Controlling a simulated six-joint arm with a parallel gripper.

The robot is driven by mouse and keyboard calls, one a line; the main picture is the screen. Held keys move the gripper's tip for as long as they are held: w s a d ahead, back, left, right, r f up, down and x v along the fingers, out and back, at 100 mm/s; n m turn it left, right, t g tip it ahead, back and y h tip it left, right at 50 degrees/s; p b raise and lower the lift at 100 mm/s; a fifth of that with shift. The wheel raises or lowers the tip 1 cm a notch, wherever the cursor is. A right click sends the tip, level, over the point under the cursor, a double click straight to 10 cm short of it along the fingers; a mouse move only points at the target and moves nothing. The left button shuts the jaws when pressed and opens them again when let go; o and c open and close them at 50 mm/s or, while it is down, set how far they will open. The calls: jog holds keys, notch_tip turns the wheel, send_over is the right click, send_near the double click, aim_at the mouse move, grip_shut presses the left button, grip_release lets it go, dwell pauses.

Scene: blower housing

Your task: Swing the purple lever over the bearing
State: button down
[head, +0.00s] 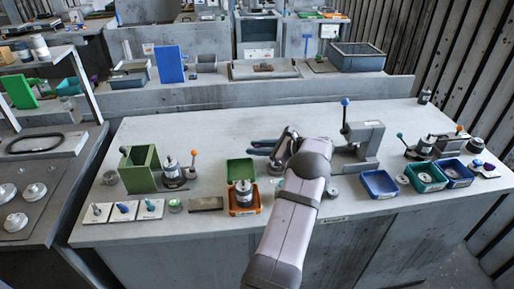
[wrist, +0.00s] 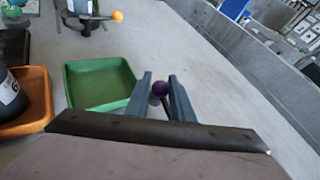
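The purple ball knob (wrist: 160,88) of the lever shows between the fingertips of my gripper (wrist: 160,80) in the wrist view. A short dark rod runs below it. The fingers stand apart by about the knob's width, one on each side; I cannot tell whether they press on it. In the head view, my gripper (head: 264,147) is low over the bench, right of the green tray, and my arm hides what is at and behind it. I cannot make out the bearing for this lever in either view.
The green tray (wrist: 100,84) and an orange tray (wrist: 38,100) lie close to the left in the wrist view. An orange-knobbed lever (head: 194,154) and a green block (head: 140,168) stand further left. A grey press with a blue-knobbed lever (head: 345,102) stands to the right.

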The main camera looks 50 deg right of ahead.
jog(key=shift+s+d+n+y+b, duration=0.1)
jog(key=shift+d+n+y+b, duration=0.05)
jog(key=shift+n+y+b, duration=0.2)
jog(key=shift+s+r+n+y+b, duration=0.15)
jog(key=shift+s+n+y+b, duration=0.1)
jog(key=shift+n+y+b, duration=0.45)
jog(key=shift+s+a+n+g+y+b, duration=0.35)
jog(key=shift+n+g+y, duration=0.1)
jog(key=shift+y, duration=0.1)
jog(key=c, duration=1.6)
grip_release()
jog(key=shift+s, duration=0.1)
jog(key=shift+a, duration=0.1)
